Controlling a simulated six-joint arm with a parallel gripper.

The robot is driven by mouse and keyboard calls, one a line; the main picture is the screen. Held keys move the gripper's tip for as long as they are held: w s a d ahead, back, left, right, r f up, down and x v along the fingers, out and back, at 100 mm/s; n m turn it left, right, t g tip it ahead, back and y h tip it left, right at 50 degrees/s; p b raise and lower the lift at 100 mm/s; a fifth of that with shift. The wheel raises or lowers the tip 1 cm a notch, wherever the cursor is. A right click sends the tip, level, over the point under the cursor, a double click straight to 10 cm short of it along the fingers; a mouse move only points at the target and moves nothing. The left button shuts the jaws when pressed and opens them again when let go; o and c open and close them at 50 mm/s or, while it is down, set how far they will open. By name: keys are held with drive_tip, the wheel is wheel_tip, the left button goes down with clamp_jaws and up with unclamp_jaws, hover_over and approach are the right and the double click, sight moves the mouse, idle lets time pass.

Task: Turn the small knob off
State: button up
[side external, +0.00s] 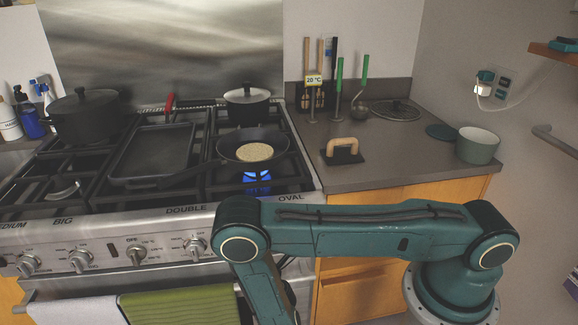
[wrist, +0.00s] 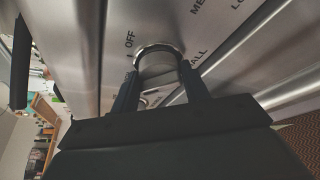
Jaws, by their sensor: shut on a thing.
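The small knob (wrist: 158,56) is a round metal knob on the steel stove panel. The word OFF is printed beside it, and letters ending in "ALL" show near it. In the wrist view my gripper (wrist: 158,71) has one dark finger on each side of the knob and is shut on it. In the side external view my arm reaches down in front of the stove, and the gripper and this knob cannot be made out there. A blue flame (side external: 256,177) burns under a frying pan (side external: 240,140) holding a round pale item.
A green towel (side external: 180,306) and a white towel (side external: 75,310) hang below. Pots and a rectangular pan (side external: 150,150) stand on the grates. The counter (side external: 390,170) is at the right.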

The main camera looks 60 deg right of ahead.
drive_tip(key=shift+a, duration=0.1)
drive_tip(key=o, duration=1)
drive_tip(key=shift+c, duration=0.2)
drive_tip(key=shift+s, duration=0.1)
drive_tip(key=v, duration=1.1)
drive_tip(key=shift+s+a, duration=0.15)
drive_tip(key=shift+s, duration=0.2)
drive_tip(key=shift+r, duration=0.1)
drive_tip(key=shift+w, duration=0.1)
drive_tip(key=c, duration=0.6)
drive_tip(key=shift+w+a, duration=0.15)
drive_tip(key=shift+a, duration=0.1)
drive_tip(key=c, duration=0.4)
drive_tip(key=shift+n+g+h, duration=0.4)
drive_tip(key=shift+n+h, duration=0.1)
drive_tip(key=shift+n, duration=0.2)
drive_tip(key=shift+w+a+f, duration=0.9)
drive_tip(key=shift+w+a, duration=0.15)
drive_tip(key=shift+a, duration=0.1)
drive_tip(key=shift+w+a+f, duration=0.9)
drive_tip(key=shift+w+a, duration=0.1)
drive_tip(key=shift+a, duration=0.1)
clamp_jaws()
